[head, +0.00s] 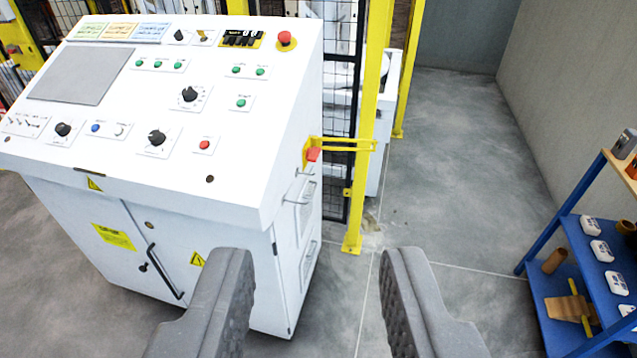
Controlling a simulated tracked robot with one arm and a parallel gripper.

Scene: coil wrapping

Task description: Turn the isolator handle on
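A red handle on a yellow plate, which looks like the isolator handle (313,154), sits on the right side face of the white control console (240,150). It is small here, and I cannot tell its switch position. My gripper (318,262) is open and empty, with its two dark ridged fingers wide apart at the bottom of the view. The handle shows above and beyond the gap between the fingertips, apart from both.
A yellow post (368,130) with black mesh fencing stands just right of the console. A yellow bracket (345,144) spans between the handle area and the post. A blue shelf rack (590,290) stands at the right. Grey floor (460,180) lies clear between.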

